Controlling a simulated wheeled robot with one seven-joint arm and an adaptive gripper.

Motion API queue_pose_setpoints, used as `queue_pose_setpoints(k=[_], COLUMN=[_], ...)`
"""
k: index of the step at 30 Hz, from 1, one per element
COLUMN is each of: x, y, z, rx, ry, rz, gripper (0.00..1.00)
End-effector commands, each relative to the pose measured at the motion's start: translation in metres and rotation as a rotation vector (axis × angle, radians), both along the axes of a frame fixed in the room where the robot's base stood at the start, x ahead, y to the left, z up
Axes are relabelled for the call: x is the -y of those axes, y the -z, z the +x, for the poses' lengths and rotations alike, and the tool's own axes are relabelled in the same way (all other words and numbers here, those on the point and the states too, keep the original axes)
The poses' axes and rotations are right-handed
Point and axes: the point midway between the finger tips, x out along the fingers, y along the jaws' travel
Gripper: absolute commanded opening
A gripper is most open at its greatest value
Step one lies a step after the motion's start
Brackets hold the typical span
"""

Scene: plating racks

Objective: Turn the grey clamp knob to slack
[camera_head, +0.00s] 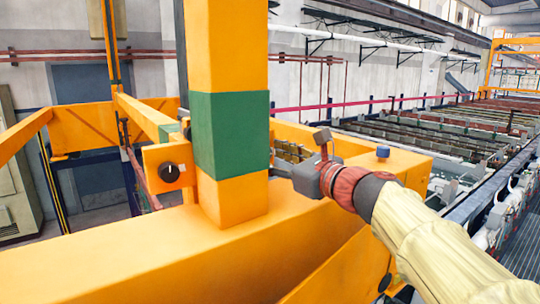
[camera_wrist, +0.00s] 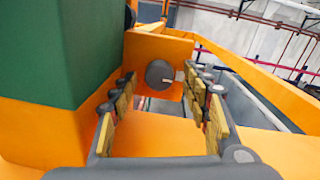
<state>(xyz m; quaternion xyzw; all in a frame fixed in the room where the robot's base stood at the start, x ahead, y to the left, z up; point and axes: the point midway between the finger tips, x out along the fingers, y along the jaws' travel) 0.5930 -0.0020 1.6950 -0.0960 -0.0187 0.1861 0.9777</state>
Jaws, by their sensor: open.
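The grey clamp knob (camera_wrist: 158,74) shows in the wrist view as a round dial with a pale mark at its right side. It is mounted on an orange plate (camera_wrist: 150,46) beyond my fingertips. My gripper (camera_wrist: 161,96) is open, with one yellow-padded finger on each side of the view and the knob seen in the gap, apart from the pads. In the head view a dark knob (camera_head: 170,173) with a pale mark sits on an orange plate left of the post; I cannot tell for certain that it is the same one. My gripper (camera_head: 288,152) is right of the post, its fingertips partly hidden.
An orange post with a green band (camera_head: 230,135) stands between the dark knob and my gripper in the head view. Its green part (camera_wrist: 55,50) fills the left of the wrist view, close to the left finger. A blue knob (camera_head: 382,151) sits on the orange beam.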

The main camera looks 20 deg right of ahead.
Motion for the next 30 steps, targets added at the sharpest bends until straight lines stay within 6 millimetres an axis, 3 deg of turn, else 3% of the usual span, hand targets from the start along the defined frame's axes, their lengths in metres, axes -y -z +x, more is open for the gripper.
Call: queue_pose_setpoints(k=[11,30], x=[-0.0024,-0.0022], y=[0.0003,0.0003], z=[0.0051,0.0049], rx=[0.0,0.0], ry=[0.0,0.0], rz=[0.0,0.0], gripper=[0.46,0.1])
